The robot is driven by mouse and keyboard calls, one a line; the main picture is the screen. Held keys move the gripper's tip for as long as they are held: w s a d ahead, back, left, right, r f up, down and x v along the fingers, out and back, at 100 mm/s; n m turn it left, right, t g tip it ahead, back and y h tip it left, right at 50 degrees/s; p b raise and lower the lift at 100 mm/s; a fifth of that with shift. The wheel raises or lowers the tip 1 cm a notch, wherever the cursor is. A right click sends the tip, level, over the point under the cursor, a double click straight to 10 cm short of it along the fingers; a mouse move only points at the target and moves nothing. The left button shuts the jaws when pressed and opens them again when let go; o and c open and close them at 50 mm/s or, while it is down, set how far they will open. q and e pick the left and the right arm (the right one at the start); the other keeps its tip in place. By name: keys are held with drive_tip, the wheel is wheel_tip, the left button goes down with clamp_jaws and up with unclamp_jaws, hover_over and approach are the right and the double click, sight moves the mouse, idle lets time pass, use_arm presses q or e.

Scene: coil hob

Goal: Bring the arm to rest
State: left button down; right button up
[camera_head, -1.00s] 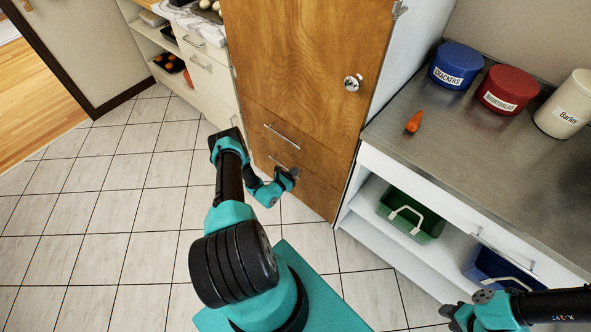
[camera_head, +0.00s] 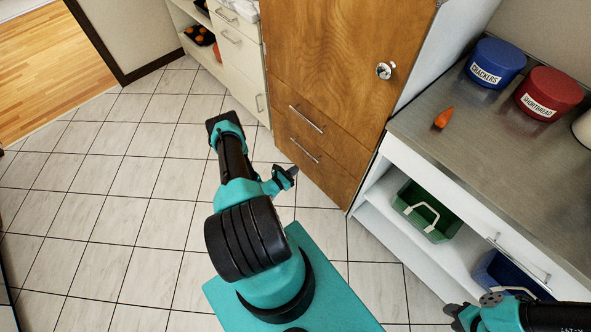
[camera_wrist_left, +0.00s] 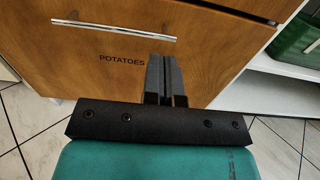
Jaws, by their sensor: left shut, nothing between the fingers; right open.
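My left arm reaches up from my base in the head view, over the tiled floor. Its gripper (camera_head: 288,173) is small in that view, in front of the lower wooden drawers. In the left wrist view the left gripper (camera_wrist_left: 166,82) has its two dark fingers together with nothing between them. A wooden drawer front marked POTATOES (camera_wrist_left: 110,75) shows behind the fingers. My right gripper (camera_head: 460,315) is at the bottom right edge of the head view, low in front of the shelf unit; it is open, and only part of that arm is in view.
A wooden cabinet (camera_head: 330,60) stands ahead. At right a steel counter (camera_head: 480,170) bears a carrot (camera_head: 443,118), a blue CRACKERS tin (camera_head: 497,62) and a red SHORTBREAD tin (camera_head: 549,92). Below are a green crate (camera_head: 428,212) and a blue crate (camera_head: 510,275). The tiled floor (camera_head: 110,200) at left is clear.

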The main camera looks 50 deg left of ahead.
use_arm(q)
drive_tip(key=w+d+r+m+g+h, duration=0.2)
drive_tip(key=d+m+h, duration=0.1)
drive_tip(key=d+h, duration=0.3)
drive_tip(key=w+d+r+m+g+h, duration=0.15)
drive_tip(key=d+m+h, duration=0.25)
drive_tip(key=d, duration=0.5)
drive_tip(key=s+d+r+m+g+h, duration=0.2)
drive_tip(key=s+d+r+m+g, duration=0.2)
drive_tip(key=d+m+g, duration=0.25)
drive_tip(key=s+d+r+m+g+h, duration=0.1)
drive_tip(key=s+d+r+m+g, duration=0.2)
drive_tip(key=d+m+g, duration=0.3)
drive_tip(key=w+d+r+m+y, duration=0.1)
drive_tip(key=r+m+y, duration=0.2)
drive_tip(key=r+m, duration=0.3)
drive_tip(key=w+d+r+m+g+y, duration=0.1)
drive_tip(key=r+m+y, duration=0.3)
drive_tip(key=m, duration=0.6)
wheel_tip(320, 180, up, 3)
drive_tip(key=shift+w+d+f+y, duration=0.1)
drive_tip(key=shift+w+d+y, duration=0.2)
drive_tip(key=shift+w+d, duration=0.25)
